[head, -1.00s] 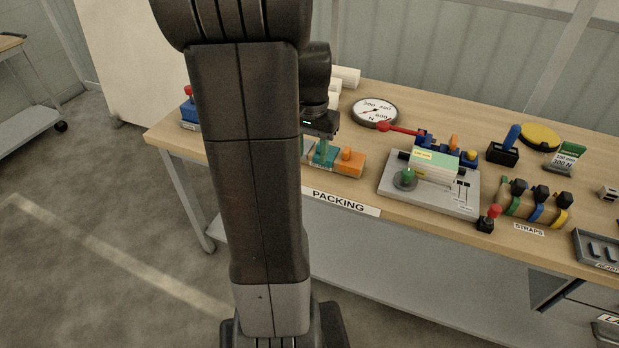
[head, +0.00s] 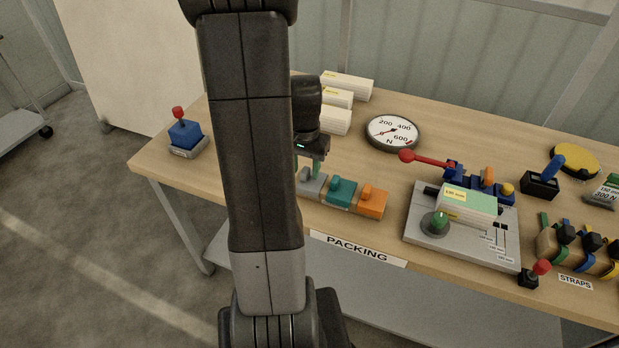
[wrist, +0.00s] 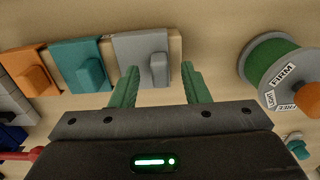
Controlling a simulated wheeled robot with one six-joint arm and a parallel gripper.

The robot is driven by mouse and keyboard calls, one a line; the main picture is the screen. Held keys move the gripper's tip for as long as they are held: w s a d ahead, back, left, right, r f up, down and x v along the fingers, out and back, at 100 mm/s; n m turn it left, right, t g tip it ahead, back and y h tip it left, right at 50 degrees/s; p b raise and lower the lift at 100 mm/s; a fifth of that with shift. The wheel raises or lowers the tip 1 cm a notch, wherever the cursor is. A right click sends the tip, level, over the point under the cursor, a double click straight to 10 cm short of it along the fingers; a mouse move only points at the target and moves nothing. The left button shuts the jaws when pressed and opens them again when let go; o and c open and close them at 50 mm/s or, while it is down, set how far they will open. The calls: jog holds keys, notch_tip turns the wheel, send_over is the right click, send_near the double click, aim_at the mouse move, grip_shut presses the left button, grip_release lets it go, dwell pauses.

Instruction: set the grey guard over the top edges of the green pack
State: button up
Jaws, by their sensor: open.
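The grey guard (head: 311,184) is a block with a raised knob at the left end of a row on the bench, partly behind my arm. It also shows in the wrist view (wrist: 133,50). My gripper (head: 317,168) is just above it, open and empty. In the wrist view its green fingers (wrist: 159,73) are spread to either side of the guard's knob; I cannot tell whether they touch it. The green pack (head: 475,199), a white stack with a green top and a yellow label, lies on a grey fixture plate (head: 423,258) to the right.
A teal block (head: 340,193) and an orange block (head: 372,202) stand close to the right of the guard. A dial (head: 393,133), a red-knobbed lever (head: 428,159) and white stacks (head: 346,86) are behind. A spool (wrist: 277,63) shows in the wrist view.

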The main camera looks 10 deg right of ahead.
grip_shut()
jog(key=shift+r, duration=0.1)
